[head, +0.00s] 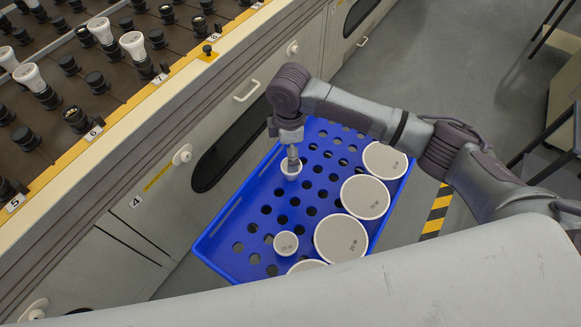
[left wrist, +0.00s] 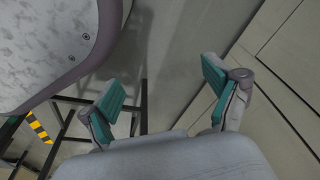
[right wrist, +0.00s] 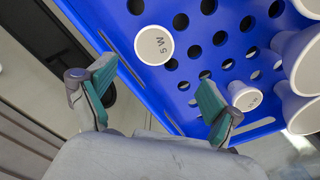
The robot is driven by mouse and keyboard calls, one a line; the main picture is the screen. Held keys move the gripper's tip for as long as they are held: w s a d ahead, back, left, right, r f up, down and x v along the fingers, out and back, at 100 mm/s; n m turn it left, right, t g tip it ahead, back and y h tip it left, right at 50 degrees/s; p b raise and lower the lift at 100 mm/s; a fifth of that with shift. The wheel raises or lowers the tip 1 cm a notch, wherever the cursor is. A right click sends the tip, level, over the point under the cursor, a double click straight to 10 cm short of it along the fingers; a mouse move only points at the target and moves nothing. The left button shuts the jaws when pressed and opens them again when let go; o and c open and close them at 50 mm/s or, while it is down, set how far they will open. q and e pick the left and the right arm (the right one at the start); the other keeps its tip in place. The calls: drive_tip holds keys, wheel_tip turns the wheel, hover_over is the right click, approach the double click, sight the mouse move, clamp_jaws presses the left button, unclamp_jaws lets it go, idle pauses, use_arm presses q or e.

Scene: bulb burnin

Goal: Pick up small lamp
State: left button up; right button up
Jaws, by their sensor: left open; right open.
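Two small white round lamps stand face up in the blue crate (head: 232,222). One small lamp (head: 291,171) is right under my right gripper (head: 293,156) in the head view and partly hidden by it. The other small lamp (head: 285,243) stands nearer the crate's front. In the right wrist view a lamp marked 5 W (right wrist: 153,45) lies beyond and between the open fingers of my right gripper (right wrist: 158,76). The second small lamp (right wrist: 243,96) shows beside the right finger. My left gripper (left wrist: 162,85) is open and empty, away from the crate.
Several large white lamps (head: 364,196) line the crate's right side. A rack (head: 120,105) with sockets and upright bulbs runs along the left, above grey cabinet fronts (head: 150,225). Grey floor lies beyond the crate.

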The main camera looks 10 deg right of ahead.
wheel_tip(320, 180, down, 4)
drive_tip(key=shift+w, duration=0.15)
drive_tip(key=f, duration=0.1)
drive_tip(key=f+b, duration=0.1)
drive_tip(key=f, duration=0.1)
drive_tip(key=f+b, duration=0.1)
drive_tip(key=shift+w+d+f, duration=0.3)
drive_tip(key=shift+w+d, duration=0.05)
drive_tip(key=shift+w, duration=0.05)
drive_tip(key=shift+f, duration=0.4)
use_arm(q)
drive_tip(key=w+r, duration=0.4)
drive_tip(key=r, duration=0.3)
drive_tip(key=shift+d, duration=0.3)
use_arm(e)
drive_tip(key=c, duration=1.3)
